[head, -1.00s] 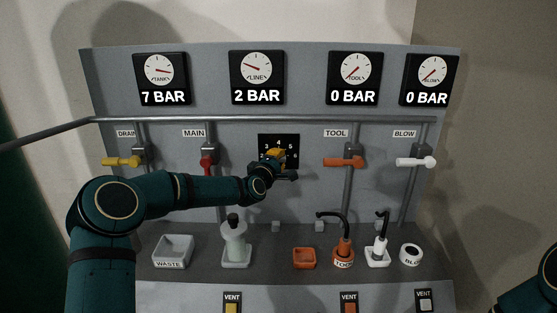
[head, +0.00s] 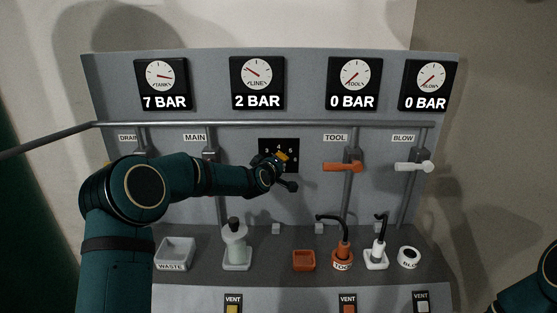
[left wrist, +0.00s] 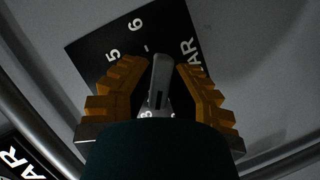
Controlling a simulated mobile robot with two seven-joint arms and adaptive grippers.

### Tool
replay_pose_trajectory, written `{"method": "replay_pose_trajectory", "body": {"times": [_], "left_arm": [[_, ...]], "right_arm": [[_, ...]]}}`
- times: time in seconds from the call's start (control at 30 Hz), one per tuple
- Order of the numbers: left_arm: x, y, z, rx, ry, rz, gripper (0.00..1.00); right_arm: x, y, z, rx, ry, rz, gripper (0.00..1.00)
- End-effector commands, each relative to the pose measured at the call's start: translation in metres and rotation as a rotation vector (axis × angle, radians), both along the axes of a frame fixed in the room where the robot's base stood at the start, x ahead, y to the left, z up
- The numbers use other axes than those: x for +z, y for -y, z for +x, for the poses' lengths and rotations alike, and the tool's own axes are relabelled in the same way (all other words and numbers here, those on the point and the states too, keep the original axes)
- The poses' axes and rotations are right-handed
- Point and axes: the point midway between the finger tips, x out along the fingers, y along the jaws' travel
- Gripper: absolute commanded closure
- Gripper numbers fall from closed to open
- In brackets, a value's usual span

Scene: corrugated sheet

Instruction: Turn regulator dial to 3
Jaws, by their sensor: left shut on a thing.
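The regulator dial plate (head: 291,143) is a black square with white numbers in the middle of the grey panel. My left gripper (head: 281,157) is in front of it and hides the knob and some numbers in the head view. In the left wrist view, the grey dial knob (left wrist: 160,80) stands between the orange fingers of my left gripper (left wrist: 158,75), which is shut on it. The 5 and 6 show on the plate there. The line gauge (head: 257,76) reads 2 BAR. My right gripper is out of view.
The tank gauge (head: 161,76) reads 7 BAR; the tool gauge (head: 353,76) and blow gauge (head: 428,78) read 0 BAR. An orange tool handle (head: 342,167) and white blow handle (head: 413,167) lie to the right. Bottles and trays stand on the ledge below.

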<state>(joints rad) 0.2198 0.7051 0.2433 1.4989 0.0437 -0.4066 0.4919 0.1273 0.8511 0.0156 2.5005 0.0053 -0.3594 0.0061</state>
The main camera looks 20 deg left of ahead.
Motion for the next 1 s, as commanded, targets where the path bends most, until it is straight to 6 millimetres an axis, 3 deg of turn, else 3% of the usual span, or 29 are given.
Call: {"method": "replay_pose_trajectory", "body": {"times": [0.33, 0.97, 1.0], "left_arm": [[0.004, 0.001, 0.001, 0.000, -0.045, 0.173, 1.00], [0.002, 0.000, 0.001, 0.001, -0.058, 0.217, 1.00], [0.002, 0.000, 0.001, 0.001, -0.058, 0.217, 0.69]], "right_arm": [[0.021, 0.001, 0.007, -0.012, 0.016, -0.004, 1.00], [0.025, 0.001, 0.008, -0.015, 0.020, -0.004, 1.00], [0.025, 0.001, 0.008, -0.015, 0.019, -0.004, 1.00]]}}
